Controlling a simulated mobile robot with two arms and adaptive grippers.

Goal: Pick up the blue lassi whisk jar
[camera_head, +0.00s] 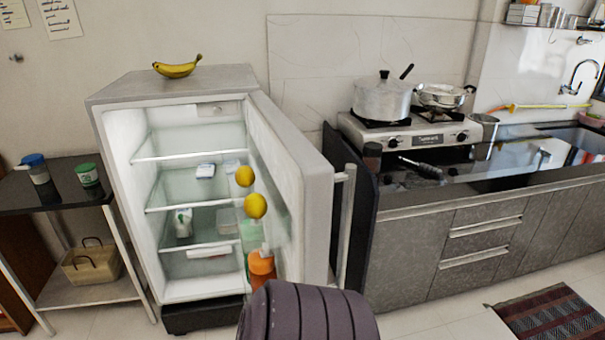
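A jar with a blue lid (34,162) stands upright on the dark table at the far left. Its lower part looks dark or see-through, and whether it has a whisk inside is too small to tell.
The dark table (68,195) has a lower shelf with a basket (92,262). Right of it, a fridge (172,88) stands open, its door (318,215) swung right, a banana (177,69) on top. A counter (480,185) with a stove (405,138) fills the right. A rug (555,318) lies lower right.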

